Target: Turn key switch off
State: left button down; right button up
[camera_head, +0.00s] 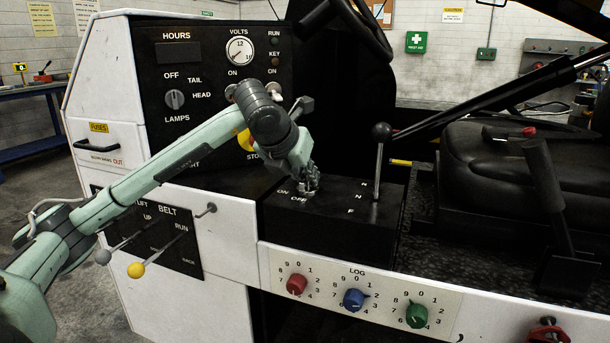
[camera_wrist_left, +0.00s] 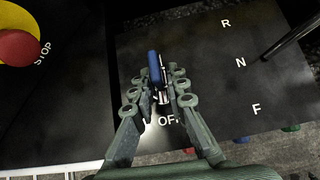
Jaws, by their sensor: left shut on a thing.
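My left gripper (camera_head: 306,183) reaches down to the black console top (camera_head: 335,215), beside the printed ON and OFF labels. In the left wrist view its fingers (camera_wrist_left: 162,80) are closed around the key switch, with a blue part (camera_wrist_left: 153,67) showing between and beyond the fingertips. A small metal part shows below it between the fingers, near the OFF label. The fingers hide most of the key switch, and I cannot tell its exact angle. My right gripper is in neither view.
A gear lever (camera_head: 379,160) with a black knob stands right of my left gripper, by the R, N and F marks. The red and yellow stop button (camera_wrist_left: 18,48) is at the upper left in the wrist view. Red, blue and green dials line the white front panel (camera_head: 450,300).

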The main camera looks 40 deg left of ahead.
pick_arm(q)
jog(key=shift+n, duration=0.3)
dwell(0.5)
jog(key=c, duration=1.5)
grip_release()
jog(key=v, duration=1.2)
jog(key=shift+d, duration=0.25)
